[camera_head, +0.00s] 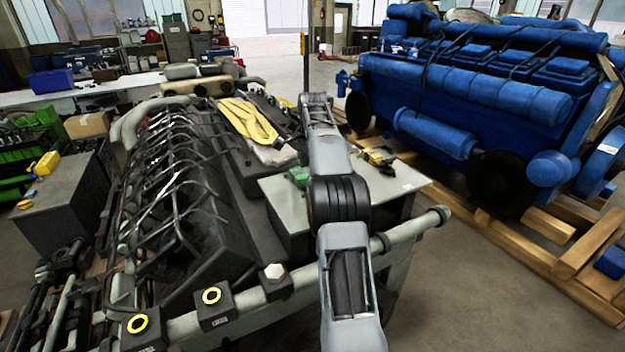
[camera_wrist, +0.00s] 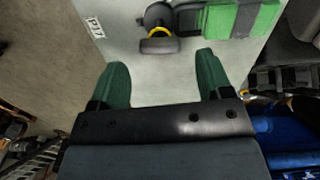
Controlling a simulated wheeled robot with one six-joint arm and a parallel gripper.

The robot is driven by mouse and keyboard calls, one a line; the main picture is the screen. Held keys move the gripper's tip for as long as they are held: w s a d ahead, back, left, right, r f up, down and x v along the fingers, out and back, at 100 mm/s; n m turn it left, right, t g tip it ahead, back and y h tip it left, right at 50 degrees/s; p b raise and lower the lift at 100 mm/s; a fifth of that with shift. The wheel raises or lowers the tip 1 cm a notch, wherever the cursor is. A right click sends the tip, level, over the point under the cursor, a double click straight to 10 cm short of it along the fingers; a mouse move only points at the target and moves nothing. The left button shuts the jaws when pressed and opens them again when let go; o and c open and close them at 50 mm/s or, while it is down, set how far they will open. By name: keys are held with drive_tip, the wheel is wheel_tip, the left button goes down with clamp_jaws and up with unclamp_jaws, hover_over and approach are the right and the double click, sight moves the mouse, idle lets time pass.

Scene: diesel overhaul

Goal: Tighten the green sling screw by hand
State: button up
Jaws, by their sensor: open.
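In the head view my arm crosses the middle and my gripper cannot be made out.
The grey tabletop (camera_head: 408,181) stands beside a dark engine (camera_head: 190,200) with many pipes. Yellow straps or gloves (camera_head: 248,120) lie on the engine. A yellow-and-black tool (camera_head: 378,158) lies on the tabletop. A blue engine (camera_head: 470,90) sits on wooden beams at right. Floor shows at lower right.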

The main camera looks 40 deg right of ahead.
drive_tip(key=n, duration=1.1)
drive_tip(key=shift+n, duration=0.4)
drive_tip(key=n, duration=0.4)
drive_tip(key=shift+n, duration=0.3)
drive_tip(key=shift+f+b, duration=1.6)
drive_tip(key=shift+f, duration=0.9)
clamp_jaws()
drive_tip(key=shift+p, duration=0.3)
